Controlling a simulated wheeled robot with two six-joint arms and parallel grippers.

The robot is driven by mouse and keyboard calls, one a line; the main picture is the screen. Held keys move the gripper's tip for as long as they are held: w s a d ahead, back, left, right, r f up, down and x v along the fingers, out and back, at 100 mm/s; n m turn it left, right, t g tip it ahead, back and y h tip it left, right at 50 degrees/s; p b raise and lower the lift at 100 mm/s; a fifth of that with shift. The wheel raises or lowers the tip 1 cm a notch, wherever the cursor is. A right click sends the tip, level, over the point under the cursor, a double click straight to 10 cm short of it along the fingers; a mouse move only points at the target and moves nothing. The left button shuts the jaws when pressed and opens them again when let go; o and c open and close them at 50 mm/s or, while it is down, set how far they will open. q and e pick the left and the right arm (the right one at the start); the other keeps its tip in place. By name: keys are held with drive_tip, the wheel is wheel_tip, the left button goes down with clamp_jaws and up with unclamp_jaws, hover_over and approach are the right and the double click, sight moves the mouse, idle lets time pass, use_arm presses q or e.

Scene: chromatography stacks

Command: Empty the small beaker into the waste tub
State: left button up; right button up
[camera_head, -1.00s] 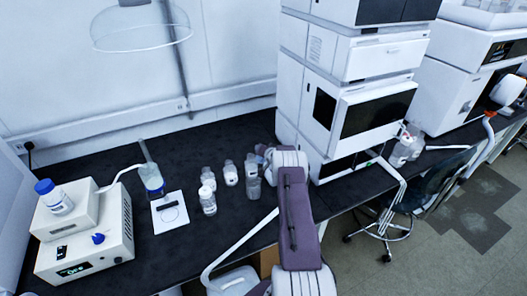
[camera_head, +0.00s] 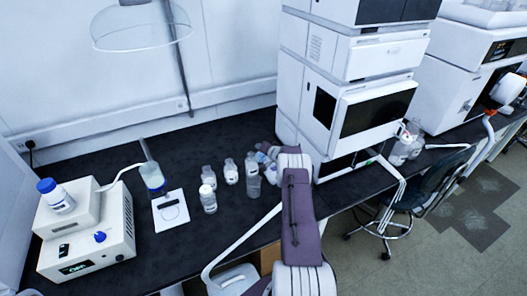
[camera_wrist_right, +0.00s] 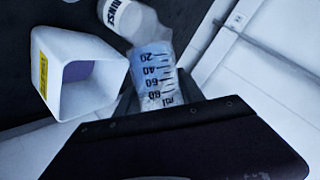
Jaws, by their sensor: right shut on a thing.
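The small beaker (camera_wrist_right: 158,72) shows in the right wrist view as a clear cup with black markings from 20 to 80 ml and a bluish tint inside. My right gripper (camera_wrist_right: 163,97) is shut on it; the markings read upside down in this view. I cannot tell how far the beaker is tilted. A white, square-mouthed tub (camera_wrist_right: 105,88) with a yellow label, likely the waste tub, is just left of the beaker, its mouth apart from it. In the head view my right arm hides most of the gripper and the tub. My left gripper is not in view.
A bottle marked RINSE (camera_wrist_right: 128,18) stands close beyond the beaker. Several clear bottles (camera_head: 208,199) stand left of my right arm. A blue-liquid vessel (camera_head: 152,177), a white pad (camera_head: 170,210) and an instrument (camera_head: 92,250) are farther left. The white stack (camera_head: 345,100) rises behind.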

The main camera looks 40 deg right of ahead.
drive_tip(key=shift+f+b, duration=0.1)
drive_tip(key=shift+b, duration=0.25)
drive_tip(key=shift+m+y, duration=0.3)
drive_tip(key=shift+b, duration=0.6)
drive_tip(key=shift+m+y, duration=0.3)
